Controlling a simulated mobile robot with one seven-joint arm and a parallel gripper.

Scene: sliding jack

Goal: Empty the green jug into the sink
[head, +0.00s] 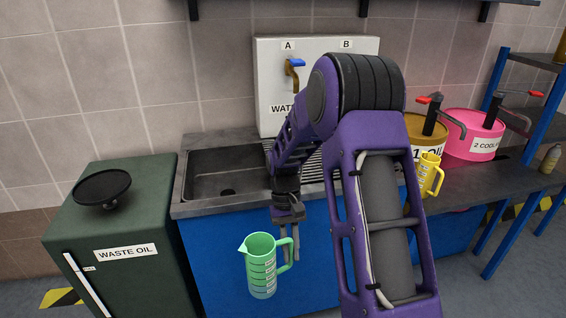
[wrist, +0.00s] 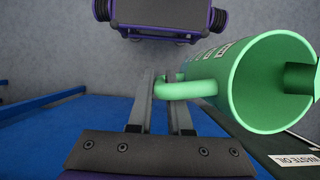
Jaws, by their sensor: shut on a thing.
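The green jug (head: 261,268) is held upright in front of the blue sink cabinet, below the counter's front edge. My gripper (head: 290,245) is shut on the jug's handle, on the jug's right side. In the wrist view, the fingers (wrist: 161,103) close around the handle, and the jug (wrist: 265,85) stands to their right with its open mouth toward the camera. The inside walls look green; I cannot tell how much liquid is in it. The sink (head: 225,175) is a grey metal basin with a dark drain, behind and above the jug to the left. My arm hides its right end.
A dark green waste oil cabinet (head: 125,225) with a black funnel (head: 102,187) stands left of the sink. A white panel (head: 330,65) with a blue-handled tap is behind it. A yellow jug (head: 430,175), a brown drum and a pink drum (head: 472,135) stand on the right counter.

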